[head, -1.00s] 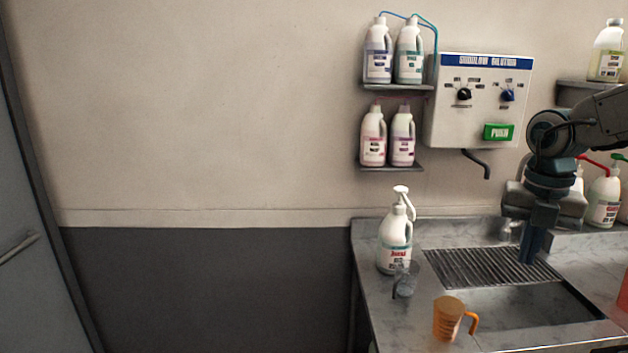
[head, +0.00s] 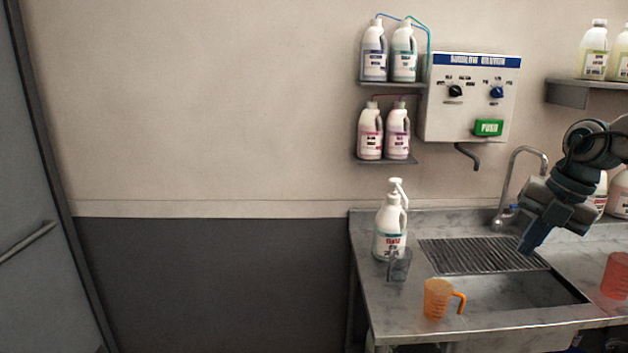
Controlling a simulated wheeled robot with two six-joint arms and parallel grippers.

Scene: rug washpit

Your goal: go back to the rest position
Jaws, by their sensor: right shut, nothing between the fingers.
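My right gripper (head: 532,243) hangs over the right end of the drain grate at the sink, pointing down and to the left. Its fingers are closed together with nothing in them. My right arm comes in from the right edge, in front of the bottles there. My left gripper is not in view.
A white pump bottle (head: 391,228), a clear cup (head: 399,266) and an orange jug (head: 437,299) stand on the counter left of the sink basin (head: 520,292). A faucet (head: 508,190) stands behind my gripper. A red jug (head: 616,274) is at right. A dispenser box (head: 472,98) hangs above.

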